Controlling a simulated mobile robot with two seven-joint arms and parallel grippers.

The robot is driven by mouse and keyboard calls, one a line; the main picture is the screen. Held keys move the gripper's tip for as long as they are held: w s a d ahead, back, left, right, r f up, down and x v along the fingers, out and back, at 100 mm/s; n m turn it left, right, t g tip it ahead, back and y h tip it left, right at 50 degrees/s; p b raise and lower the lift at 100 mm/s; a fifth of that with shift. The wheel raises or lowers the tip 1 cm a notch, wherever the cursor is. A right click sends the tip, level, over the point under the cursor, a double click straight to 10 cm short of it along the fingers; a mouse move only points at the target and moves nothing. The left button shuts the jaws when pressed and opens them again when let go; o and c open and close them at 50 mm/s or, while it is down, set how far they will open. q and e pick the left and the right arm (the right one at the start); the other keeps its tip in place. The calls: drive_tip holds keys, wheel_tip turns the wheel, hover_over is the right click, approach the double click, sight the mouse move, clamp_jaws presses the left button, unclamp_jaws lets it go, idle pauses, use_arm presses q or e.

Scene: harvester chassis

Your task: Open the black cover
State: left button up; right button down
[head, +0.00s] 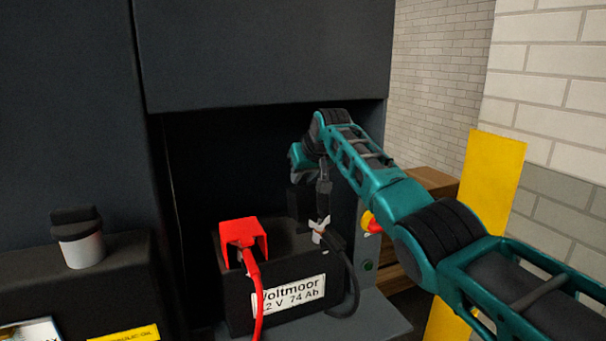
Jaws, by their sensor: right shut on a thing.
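A black battery (236,300) with a white label sits in the dark bay. My right gripper (322,211) points down over its right terminal and is shut on the black cover (299,204). The cover shows as a dark flap standing up beside the fingers, hard to tell from the dark bay behind. Below the fingers a silvery clamp (318,228) is partly exposed, with a black cable (353,275) leading off to the right. The exact grip contact is too dark to see. My left gripper is out of view.
A red cover (240,234) with a red cable (259,300) sits on the battery's left terminal. A black-capped container (80,240) stands at left.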

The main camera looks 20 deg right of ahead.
drive_tip(key=c, duration=1.2)
unclamp_jaws()
drive_tip(key=shift+w+r, duration=0.15)
drive_tip(key=shift+r, duration=0.6)
drive_tip(key=shift+o, duration=1.4)
drive_tip(key=shift+f, duration=0.3)
drive_tip(key=b+v, duration=0.1)
drive_tip(key=v, duration=1.2)
drive_tip(key=shift+b, duration=0.4)
